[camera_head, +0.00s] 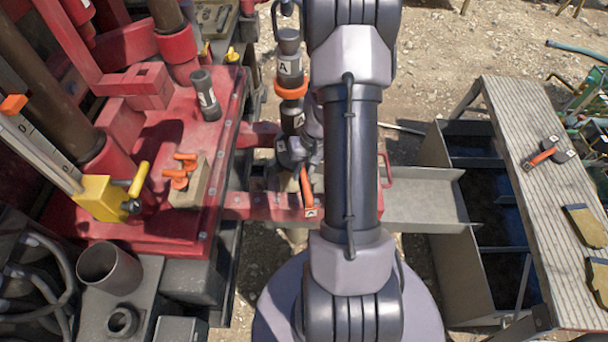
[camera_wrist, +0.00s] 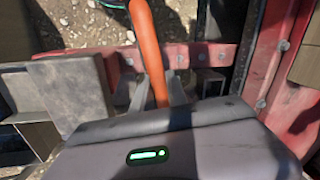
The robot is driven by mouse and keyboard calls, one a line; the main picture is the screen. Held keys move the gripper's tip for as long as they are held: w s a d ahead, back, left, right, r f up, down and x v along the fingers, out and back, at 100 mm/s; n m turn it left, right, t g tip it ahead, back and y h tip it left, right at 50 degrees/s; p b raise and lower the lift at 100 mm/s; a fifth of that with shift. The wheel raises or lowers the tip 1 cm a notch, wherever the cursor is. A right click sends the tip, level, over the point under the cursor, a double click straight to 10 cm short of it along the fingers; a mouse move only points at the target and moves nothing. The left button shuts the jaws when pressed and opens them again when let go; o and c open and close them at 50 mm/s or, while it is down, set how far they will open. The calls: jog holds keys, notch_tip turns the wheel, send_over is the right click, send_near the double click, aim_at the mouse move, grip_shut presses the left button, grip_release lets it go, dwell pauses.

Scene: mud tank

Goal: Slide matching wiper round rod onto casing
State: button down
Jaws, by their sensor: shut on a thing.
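My gripper (camera_head: 299,163) is shut on the orange handle (camera_head: 307,188) of a wiper. The handle has a small tag that looks marked A. In the wrist view the handle (camera_wrist: 149,48) rises between the two grey fingers (camera_wrist: 160,92). The wiper's ring is mostly hidden. A dark upright rod (camera_head: 289,50) with a white A label and an orange collar (camera_head: 291,89) stands just beyond my gripper. The casing cannot be made out clearly.
Another wiper (camera_head: 547,151) with an orange handle lies on the ridged bench (camera_head: 500,110) at right. A red platform (camera_head: 150,215) at left bears a labelled dark cylinder (camera_head: 205,95) and orange-handled parts (camera_head: 180,172). A grey metal trough (camera_head: 425,200) lies right of my arm.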

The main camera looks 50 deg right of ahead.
jog(key=shift+w+d+f+p, duration=0.1)
jog(key=shift+w+d+p, duration=0.15)
jog(key=shift+w+d, duration=0.75)
jog(key=shift+w+d+p, duration=0.2)
jog(key=shift+w+d, duration=0.5)
jog(key=shift+w, duration=0.45)
jog(key=shift+f, duration=0.15)
jog(key=shift+f+b, duration=0.3)
jog(key=shift+b, duration=0.2)
jog(key=c, duration=1.2)
grip_release()
jog(key=shift+c, duration=0.2)
